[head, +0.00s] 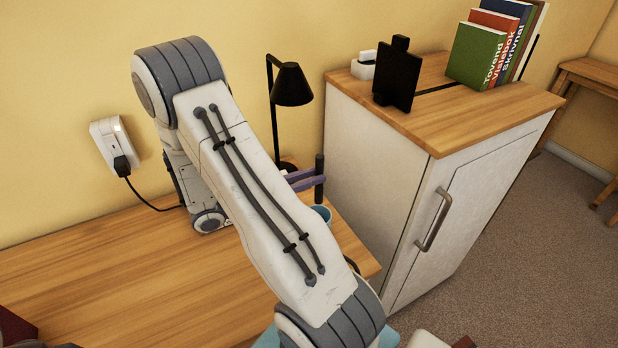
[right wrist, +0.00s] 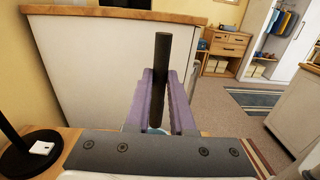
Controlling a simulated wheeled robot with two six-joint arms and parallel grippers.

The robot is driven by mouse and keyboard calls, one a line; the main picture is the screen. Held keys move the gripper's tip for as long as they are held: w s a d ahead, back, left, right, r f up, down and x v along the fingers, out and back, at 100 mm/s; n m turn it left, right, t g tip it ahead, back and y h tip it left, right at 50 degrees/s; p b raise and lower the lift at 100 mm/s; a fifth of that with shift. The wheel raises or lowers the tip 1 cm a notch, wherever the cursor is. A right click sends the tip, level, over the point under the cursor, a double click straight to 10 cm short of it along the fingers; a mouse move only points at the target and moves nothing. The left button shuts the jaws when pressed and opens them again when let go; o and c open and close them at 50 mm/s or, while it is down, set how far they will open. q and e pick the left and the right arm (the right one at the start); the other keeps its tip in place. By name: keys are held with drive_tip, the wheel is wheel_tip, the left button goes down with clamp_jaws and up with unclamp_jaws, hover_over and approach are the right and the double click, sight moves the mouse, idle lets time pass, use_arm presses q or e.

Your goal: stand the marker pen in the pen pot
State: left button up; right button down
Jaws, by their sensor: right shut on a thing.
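The marker pen (head: 319,170) is a dark, upright cylinder in the head view. My right gripper (head: 307,180), with purple fingers, is shut on it. In the right wrist view the pen (right wrist: 162,52) stands upright between the two fingers (right wrist: 160,78), its upper part rising above them. The pen pot (head: 324,213) is blue and stands on the desk, partly hidden by my right arm. The pen's lower end is right at or over the pot's rim; I cannot tell whether it is inside. A bit of the pot shows low between the fingers in the wrist view. My left gripper is out of view.
A black desk lamp (head: 291,86) stands behind the gripper on the wooden desk (head: 110,275). A white cabinet (head: 378,165) rises just right of the pot. It bears books (head: 477,57) and a black stand (head: 395,78).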

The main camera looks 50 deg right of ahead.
wheel_tip(320, 180, down, 9)
drive_tip(key=b, duration=0.5)
drive_tip(key=shift+b, duration=0.3)
drive_tip(key=shift+r, duration=0.15)
drive_tip(key=c, duration=0.7)
unclamp_jaws()
drive_tip(key=shift+a, duration=0.1)
drive_tip(key=v, duration=1)
drive_tip(key=shift+w+a, duration=0.1)
